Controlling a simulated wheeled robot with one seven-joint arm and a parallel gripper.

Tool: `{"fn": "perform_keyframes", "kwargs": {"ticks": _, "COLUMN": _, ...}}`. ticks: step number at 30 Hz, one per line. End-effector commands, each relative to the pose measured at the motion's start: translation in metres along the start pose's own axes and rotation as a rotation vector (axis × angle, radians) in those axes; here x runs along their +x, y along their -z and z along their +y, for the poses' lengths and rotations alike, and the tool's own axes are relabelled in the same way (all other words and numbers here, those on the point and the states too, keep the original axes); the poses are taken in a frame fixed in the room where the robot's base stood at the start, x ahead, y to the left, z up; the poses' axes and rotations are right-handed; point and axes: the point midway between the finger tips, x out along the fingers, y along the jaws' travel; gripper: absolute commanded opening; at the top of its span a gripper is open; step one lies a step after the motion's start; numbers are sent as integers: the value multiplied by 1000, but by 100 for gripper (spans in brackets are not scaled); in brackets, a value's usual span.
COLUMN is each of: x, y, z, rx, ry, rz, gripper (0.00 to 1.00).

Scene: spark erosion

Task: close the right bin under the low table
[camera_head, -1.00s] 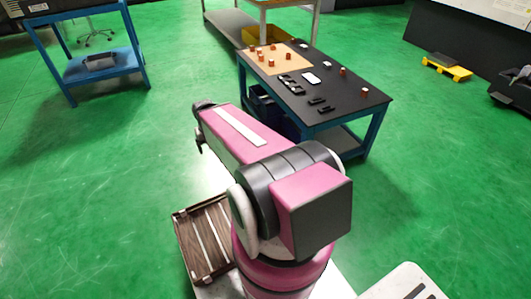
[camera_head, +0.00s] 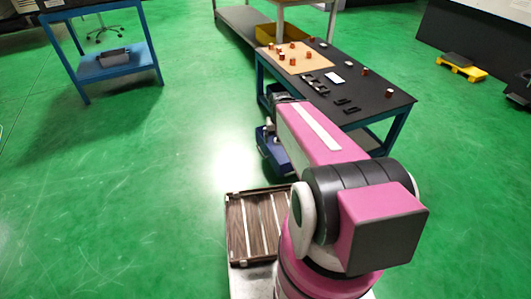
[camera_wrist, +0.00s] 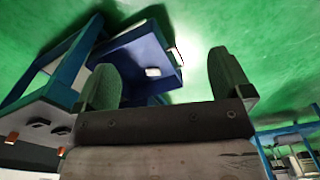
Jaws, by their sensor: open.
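The low table (camera_head: 392,101) has a black top and blue legs. A blue bin (camera_head: 277,158) sticks out past its near left side, partly covered by my arm in the head view. In the wrist view the pulled-out bin (camera_wrist: 135,55) shows beyond my fingers, with a small white patch on it, beside the tilted table frame (camera_wrist: 40,100). My gripper (camera_wrist: 162,62) is open, its two green-grey fingers wide apart with nothing held between them. The bin lies past the fingers, more toward the left one; I cannot tell whether they touch.
Small copper-coloured pieces and black parts lie on the tabletop, some on a tan board (camera_head: 300,58). Green floor left of the bin is clear.

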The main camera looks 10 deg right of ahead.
Motion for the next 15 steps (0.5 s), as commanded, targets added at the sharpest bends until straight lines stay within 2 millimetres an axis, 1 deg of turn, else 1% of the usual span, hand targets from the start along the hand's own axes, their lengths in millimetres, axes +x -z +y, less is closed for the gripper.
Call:
{"fn": "perform_keyframes", "kwargs": {"ticks": 1, "x": 1, "y": 1, "z": 0, "rx": -2, "ry": -2, "rz": -1, "gripper": 80}}
{"fn": "perform_keyframes", "kwargs": {"ticks": 2, "x": 2, "y": 2, "z": 0, "rx": -8, "ry": -6, "rz": -4, "gripper": 71}}
{"fn": "perform_keyframes", "kwargs": {"ticks": 3, "x": 6, "y": 5, "z": 0, "rx": -22, "ry": -16, "rz": -11, "gripper": 58}}
{"fn": "perform_keyframes", "kwargs": {"ticks": 5, "x": 16, "y": 13, "z": -1, "rx": -60, "ry": -48, "rz": -32, "gripper": 38}}
{"fn": "perform_keyframes", "kwargs": {"ticks": 6, "x": 26, "y": 21, "z": 0, "rx": -100, "ry": -80, "rz": -52, "gripper": 25}}
{"fn": "perform_keyframes", "kwargs": {"ticks": 8, "x": 44, "y": 35, "z": -1, "rx": -178, "ry": -142, "rz": -93, "gripper": 6}}
{"fn": "perform_keyframes", "kwargs": {"ticks": 9, "x": 59, "y": 45, "z": -1, "rx": -240, "ry": -191, "rz": -127, "gripper": 0}}
{"fn": "perform_keyframes", "kwargs": {"ticks": 14, "x": 119, "y": 86, "z": -6, "rx": -513, "ry": -412, "rz": -285, "gripper": 0}}
{"fn": "perform_keyframes", "kwargs": {"ticks": 15, "x": 134, "y": 96, "z": -9, "rx": -580, "ry": -467, "rz": -328, "gripper": 0}}
